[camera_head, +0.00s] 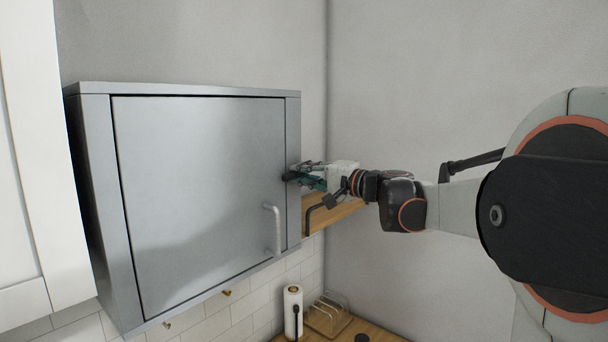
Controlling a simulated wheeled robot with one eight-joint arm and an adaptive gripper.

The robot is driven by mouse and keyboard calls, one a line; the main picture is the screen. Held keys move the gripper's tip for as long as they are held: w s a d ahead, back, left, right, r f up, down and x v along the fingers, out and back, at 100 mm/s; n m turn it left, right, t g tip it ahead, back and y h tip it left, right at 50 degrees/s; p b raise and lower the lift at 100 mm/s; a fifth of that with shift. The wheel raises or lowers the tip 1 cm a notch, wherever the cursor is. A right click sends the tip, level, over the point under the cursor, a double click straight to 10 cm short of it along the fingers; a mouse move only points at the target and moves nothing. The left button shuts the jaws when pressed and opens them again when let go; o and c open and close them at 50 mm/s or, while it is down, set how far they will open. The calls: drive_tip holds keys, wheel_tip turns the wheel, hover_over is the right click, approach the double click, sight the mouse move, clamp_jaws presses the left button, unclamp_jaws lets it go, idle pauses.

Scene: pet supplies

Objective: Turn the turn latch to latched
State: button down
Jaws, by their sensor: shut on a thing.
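The turn latch (288,177) is a small dark piece at the right edge of the grey metal cabinet door, on the cabinet's front frame. The cabinet door (200,190) looks closed and has a light vertical bar handle (276,230) below the latch. My gripper (298,175) comes in from the right and is shut on the latch. The fingers hide much of the latch, so I cannot tell its exact angle.
A wooden shelf (325,215) with a dark bracket is just below my gripper. A white cabinet (40,160) stands at the left. A paper towel roll (293,312) and a wire rack (328,315) are on the counter below. The right wall is bare.

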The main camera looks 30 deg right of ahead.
drive_tip(key=shift+f, duration=0.1)
drive_tip(key=shift+m+b, duration=0.45)
drive_tip(key=shift+m, duration=0.35)
drive_tip(key=c, duration=1.6)
unclamp_jaws()
drive_tip(key=shift+o, duration=0.2)
